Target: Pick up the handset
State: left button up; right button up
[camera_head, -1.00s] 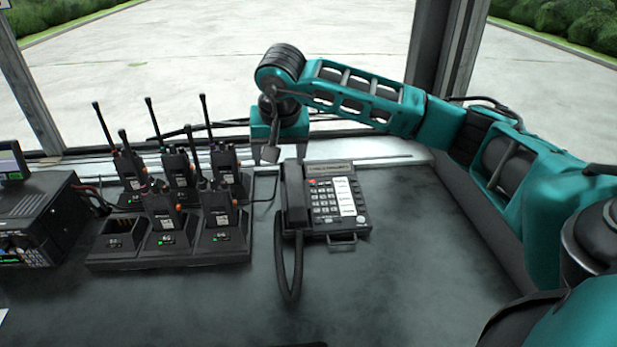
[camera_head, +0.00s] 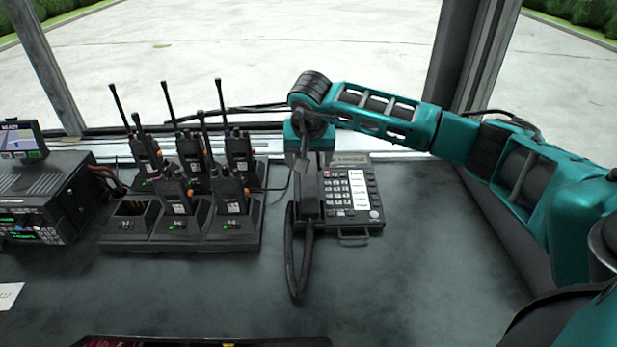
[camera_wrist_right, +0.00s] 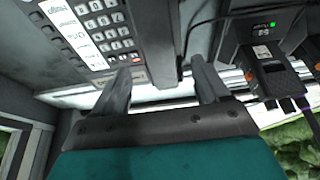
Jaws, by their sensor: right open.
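The black handset (camera_head: 308,192) lies in its cradle along the left side of the desk phone (camera_head: 374,200), its coiled cord looping toward the front. My right gripper (camera_head: 306,158) is at the handset's far end in the head view, partly hidden by my own wrist. In the right wrist view the gripper (camera_wrist_right: 161,66) is open, with one finger on each side of the handset (camera_wrist_right: 158,35). Whether the fingers touch it I cannot tell. The phone's keypad (camera_wrist_right: 115,35) shows left of it. My left gripper is not in view.
Several handheld radios stand in a charger (camera_head: 130,240) left of the phone. A radio unit (camera_head: 50,195) with a small screen sits farther left. The window ledge (camera_head: 400,155) runs behind the phone. The desk right of the phone is clear.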

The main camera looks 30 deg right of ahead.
aim_at(309, 173)
jog(key=shift+x, duration=2.05)
jog(key=shift+s+f, duration=0.15)
jog(key=shift+f, duration=0.15)
jog(key=c, duration=1.2)
